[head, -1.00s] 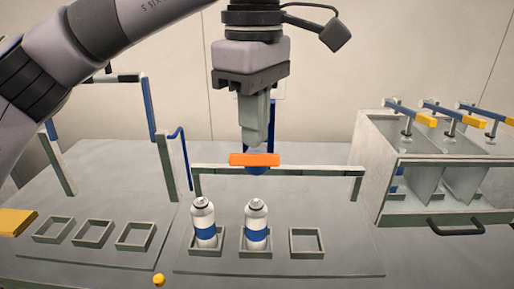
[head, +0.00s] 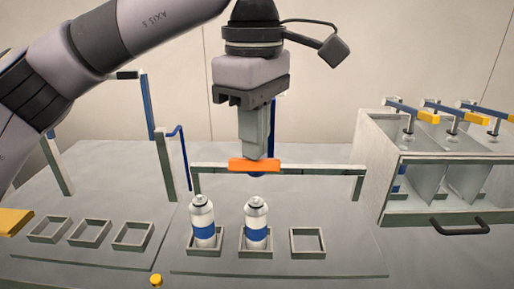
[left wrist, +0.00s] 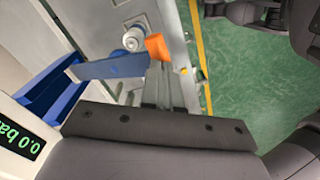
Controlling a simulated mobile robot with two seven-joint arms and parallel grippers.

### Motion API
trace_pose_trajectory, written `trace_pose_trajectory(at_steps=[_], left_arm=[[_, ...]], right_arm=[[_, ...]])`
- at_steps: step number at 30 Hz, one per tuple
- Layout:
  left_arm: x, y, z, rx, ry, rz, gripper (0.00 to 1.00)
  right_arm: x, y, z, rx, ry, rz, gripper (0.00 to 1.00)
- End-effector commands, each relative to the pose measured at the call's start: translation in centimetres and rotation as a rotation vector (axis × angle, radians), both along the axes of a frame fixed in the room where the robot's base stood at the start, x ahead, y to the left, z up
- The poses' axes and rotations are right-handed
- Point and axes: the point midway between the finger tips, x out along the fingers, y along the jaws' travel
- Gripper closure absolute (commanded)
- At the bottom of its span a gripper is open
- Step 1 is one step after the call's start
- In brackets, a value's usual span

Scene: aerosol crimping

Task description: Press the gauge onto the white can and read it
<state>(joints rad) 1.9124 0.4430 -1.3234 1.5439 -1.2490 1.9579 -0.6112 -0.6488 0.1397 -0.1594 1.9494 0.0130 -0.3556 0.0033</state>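Two white cans with blue bands stand upright in square sockets: a left can (head: 203,222) and a middle can (head: 256,224). A can top (left wrist: 134,38) shows in the left wrist view. The orange handle (head: 250,166) is behind and above the middle can; in the left wrist view the handle (left wrist: 156,47) ends a blue lever (left wrist: 112,66). My left gripper (head: 258,156) looks shut and points down, its tips at the top of the handle, not around it. A display (left wrist: 20,140) reads 0.0, its unit partly cut off. My right gripper is not in view.
A grey frame bar (head: 330,171) spans behind the cans. An empty socket (head: 307,243) is to their right, and several empty sockets (head: 90,232) to the left. A glass-fronted cabinet (head: 440,190) with blue levers and yellow ends stands at right.

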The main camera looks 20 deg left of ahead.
Motion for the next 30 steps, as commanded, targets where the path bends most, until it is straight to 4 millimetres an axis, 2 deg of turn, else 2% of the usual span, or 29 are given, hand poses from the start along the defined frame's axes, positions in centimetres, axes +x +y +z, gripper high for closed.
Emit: trace_pose_trajectory(at_steps=[30], left_arm=[[-1.1, -0.3, -5.3, 0.001, 0.0, 0.003, 1.0]], right_arm=[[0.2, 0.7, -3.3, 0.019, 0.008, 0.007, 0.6]])
